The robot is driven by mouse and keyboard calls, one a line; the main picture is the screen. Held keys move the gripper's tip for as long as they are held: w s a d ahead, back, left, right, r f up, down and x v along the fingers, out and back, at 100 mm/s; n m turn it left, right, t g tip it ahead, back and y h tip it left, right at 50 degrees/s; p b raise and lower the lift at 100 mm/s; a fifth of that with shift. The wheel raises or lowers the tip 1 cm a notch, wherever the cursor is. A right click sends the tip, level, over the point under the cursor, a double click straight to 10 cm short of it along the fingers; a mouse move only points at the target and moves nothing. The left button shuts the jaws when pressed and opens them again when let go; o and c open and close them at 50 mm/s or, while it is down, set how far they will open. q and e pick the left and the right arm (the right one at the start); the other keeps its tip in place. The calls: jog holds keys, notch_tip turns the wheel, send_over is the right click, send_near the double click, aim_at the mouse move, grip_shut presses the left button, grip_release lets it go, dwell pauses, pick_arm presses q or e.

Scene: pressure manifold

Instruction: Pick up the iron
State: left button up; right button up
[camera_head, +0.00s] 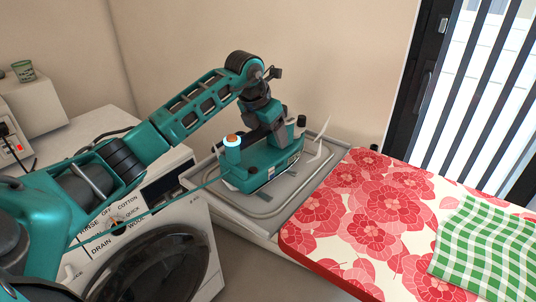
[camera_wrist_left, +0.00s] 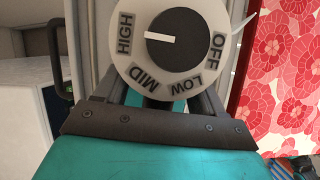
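The teal iron (camera_head: 262,177) rests on the grey tray at the end of the ironing board in the head view. It has a lit blue-white ring with an orange top at its left end. My left gripper (camera_head: 268,138) is directly above the iron, at its upper part. In the left wrist view, a white dial (camera_wrist_left: 165,45) marked HIGH, MID, LOW and OFF has its pointer toward HIGH. The dial covers my left fingertips, so I cannot tell whether they are closed on the handle. My right gripper is out of view.
The ironing board (camera_head: 345,215) has a red floral cover, with a green checked cloth (camera_head: 487,250) at right. A white washing machine (camera_head: 165,250) stands at left below my arm. A wall is close behind the iron.

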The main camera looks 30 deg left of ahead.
pick_arm(q)
jog(key=c, duration=0.6)
jog(key=shift+w+r, duration=0.15)
jog(key=shift+r, duration=0.05)
jog(key=shift+c, duration=0.5)
jog(key=shift+r, duration=0.25)
notch_tip(320, 180, up, 19)
jog(key=p, duration=0.1)
dwell(0.8)
jog(key=shift+r, duration=0.2)
